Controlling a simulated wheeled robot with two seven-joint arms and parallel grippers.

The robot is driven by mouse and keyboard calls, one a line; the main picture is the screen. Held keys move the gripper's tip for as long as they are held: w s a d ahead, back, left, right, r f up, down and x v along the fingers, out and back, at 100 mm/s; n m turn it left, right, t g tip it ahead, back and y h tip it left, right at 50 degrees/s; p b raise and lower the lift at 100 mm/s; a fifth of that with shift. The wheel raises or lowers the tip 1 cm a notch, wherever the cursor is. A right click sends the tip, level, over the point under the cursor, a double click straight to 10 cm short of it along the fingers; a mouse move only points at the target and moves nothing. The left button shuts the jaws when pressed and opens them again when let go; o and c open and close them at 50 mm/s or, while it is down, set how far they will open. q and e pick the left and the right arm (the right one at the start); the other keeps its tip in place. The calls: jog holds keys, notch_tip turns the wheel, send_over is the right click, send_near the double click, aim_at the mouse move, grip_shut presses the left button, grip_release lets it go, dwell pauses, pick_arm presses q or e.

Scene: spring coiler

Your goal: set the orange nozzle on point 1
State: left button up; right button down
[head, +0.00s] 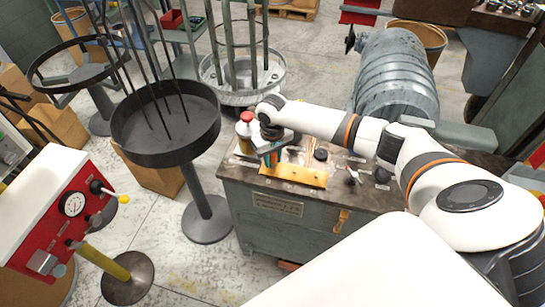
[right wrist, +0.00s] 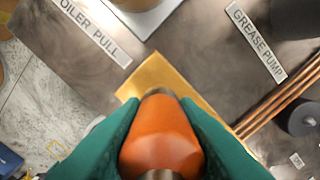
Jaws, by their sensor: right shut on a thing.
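The orange nozzle (right wrist: 162,138) is held between the teal fingers of my right gripper (right wrist: 160,112), seen close up in the right wrist view. Its narrower dark end faces away from the camera, over a brass-yellow plate (right wrist: 150,73). I cannot tell whether it touches anything there. In the head view my right gripper (head: 270,155) points down at the bench top, by the left part of the yellow plate (head: 297,176). No marking for point 1 is readable. My left gripper is not in view.
The grey bench (head: 275,213) carries small parts, a red-capped bottle (head: 246,124) left of my gripper, and labels "OILER PULL" (right wrist: 90,35) and "GREASE PUMP" (right wrist: 257,42). Copper rods (right wrist: 285,93) lie right of the nozzle. A round black stand (head: 168,148) is to the left.

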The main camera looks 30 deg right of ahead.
jog(key=shift+f, duration=0.55)
dwell(0.4)
jog(key=c, duration=1)
grip_release()
jog(key=shift+c, duration=0.2)
notch_tip(320, 180, up, 11)
jog(key=shift+b, duration=0.85)
jog(key=shift+r, duration=0.65)
notch_tip(320, 180, up, 13)
jog(key=p, duration=1.6)
jog(key=shift+f+p, duration=0.15)
jog(key=shift+p, duration=0.15)
